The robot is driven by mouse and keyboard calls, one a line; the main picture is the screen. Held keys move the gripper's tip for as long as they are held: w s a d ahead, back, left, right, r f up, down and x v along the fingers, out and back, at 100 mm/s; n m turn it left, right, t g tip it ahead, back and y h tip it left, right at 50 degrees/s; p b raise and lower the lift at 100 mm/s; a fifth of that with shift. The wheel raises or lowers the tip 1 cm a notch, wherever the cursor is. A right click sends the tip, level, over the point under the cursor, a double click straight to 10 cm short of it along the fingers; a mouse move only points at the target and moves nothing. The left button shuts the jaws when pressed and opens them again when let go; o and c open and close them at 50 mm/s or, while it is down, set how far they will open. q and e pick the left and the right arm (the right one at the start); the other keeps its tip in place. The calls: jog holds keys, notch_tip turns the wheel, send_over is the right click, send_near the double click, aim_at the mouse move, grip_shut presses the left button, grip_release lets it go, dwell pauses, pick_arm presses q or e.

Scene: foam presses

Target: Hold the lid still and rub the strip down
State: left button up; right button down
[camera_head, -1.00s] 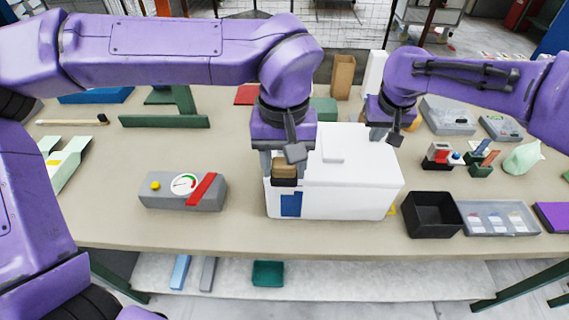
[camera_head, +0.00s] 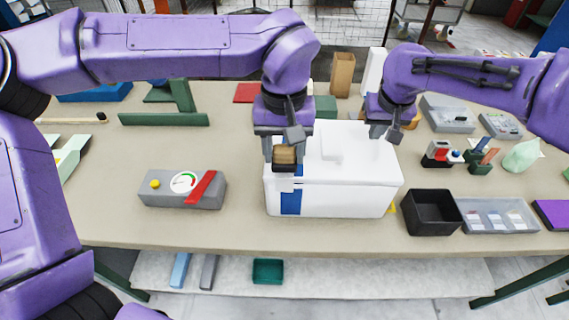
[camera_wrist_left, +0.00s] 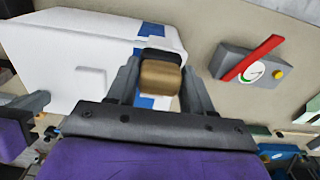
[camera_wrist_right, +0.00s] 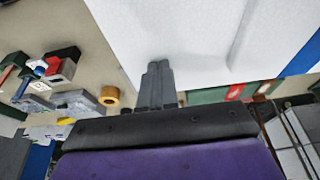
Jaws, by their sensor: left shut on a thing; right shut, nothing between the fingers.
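The white box (camera_head: 345,200) stands mid-table with its white lid (camera_head: 365,150) on top. A blue strip (camera_head: 291,203) runs down the front near its left end. In the left wrist view, blue shows on both sides of the block (camera_wrist_left: 152,30). My left gripper (camera_head: 284,160) is shut on a tan block with a dark underside (camera_wrist_left: 160,78), held at the lid's front left edge over the strip. Whether the block touches the strip is hard to tell. My right gripper (camera_head: 381,134) is shut and empty, its tips (camera_wrist_right: 158,68) at the lid's back right.
A grey gauge box with a red bar (camera_head: 183,190) stands left of the white box. A black open bin (camera_head: 433,213) and a grey compartment tray (camera_head: 495,216) stand to its right. The front table strip is clear.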

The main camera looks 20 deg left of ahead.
pick_arm(q)
jog(key=shift+f, duration=1.4)
pick_arm(e)
jog(key=shift+f, duration=0.2)
pick_arm(q)
jog(key=shift+w+a, duration=0.2)
jog(key=shift+w, duration=0.55)
jog(key=shift+w+a, duration=0.2)
jog(key=shift+w, duration=0.5)
jog(key=shift+w+a, duration=0.2)
jog(key=shift+w, duration=0.55)
jog(key=shift+r, duration=0.8)
pick_arm(e)
jog(key=shift+s, duration=0.1)
pick_arm(q)
jog(key=shift+s, duration=0.1)
